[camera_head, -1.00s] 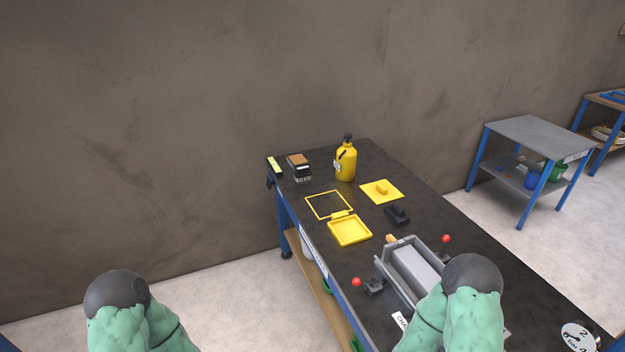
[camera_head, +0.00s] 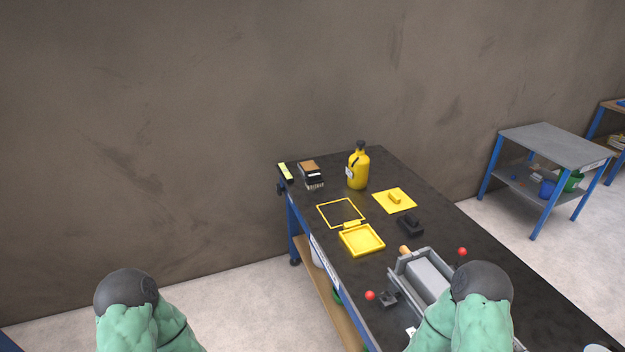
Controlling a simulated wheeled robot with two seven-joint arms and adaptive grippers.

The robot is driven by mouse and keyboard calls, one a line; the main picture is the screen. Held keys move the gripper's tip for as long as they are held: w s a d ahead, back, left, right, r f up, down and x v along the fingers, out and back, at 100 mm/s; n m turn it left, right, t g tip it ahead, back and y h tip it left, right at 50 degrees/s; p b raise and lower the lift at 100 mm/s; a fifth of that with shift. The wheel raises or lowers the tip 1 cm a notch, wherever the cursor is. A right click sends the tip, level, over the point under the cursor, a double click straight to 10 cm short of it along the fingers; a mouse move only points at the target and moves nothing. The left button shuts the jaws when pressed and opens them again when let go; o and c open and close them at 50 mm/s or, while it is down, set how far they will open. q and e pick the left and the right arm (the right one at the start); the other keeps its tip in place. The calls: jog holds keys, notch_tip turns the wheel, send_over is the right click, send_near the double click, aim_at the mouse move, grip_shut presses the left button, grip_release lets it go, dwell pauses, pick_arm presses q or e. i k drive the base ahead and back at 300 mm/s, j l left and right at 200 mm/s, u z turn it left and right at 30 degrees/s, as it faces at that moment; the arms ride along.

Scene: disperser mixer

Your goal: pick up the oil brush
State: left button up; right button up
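A block-shaped item with a brown top, dark sides and a pale lower edge (camera_head: 312,174) lies near the far left end of the dark workbench (camera_head: 455,220); it looks like the oil brush, though it is small here. A yellow bottle with a black cap (camera_head: 358,170) stands upright to its right, apart from it. My two arms show only as green-sleeved links with dark rounded joints at the bottom of the picture. Neither gripper's fingers are in view, and nothing touches the brush.
A thin yellow-and-black item (camera_head: 285,171) lies left of the brush. A yellow frame with a tray (camera_head: 362,240), a yellow plate (camera_head: 394,201) and a black block (camera_head: 410,225) lie nearer. A grey machine with red knobs (camera_head: 428,278) is beside my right arm.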

aim_at(314, 180)
jog(key=i+j, duration=0.35)
jog(key=i, duration=0.2)
jog(key=i+j, duration=0.75)
jog(key=i, duration=0.3)
jog(key=z, duration=0.05)
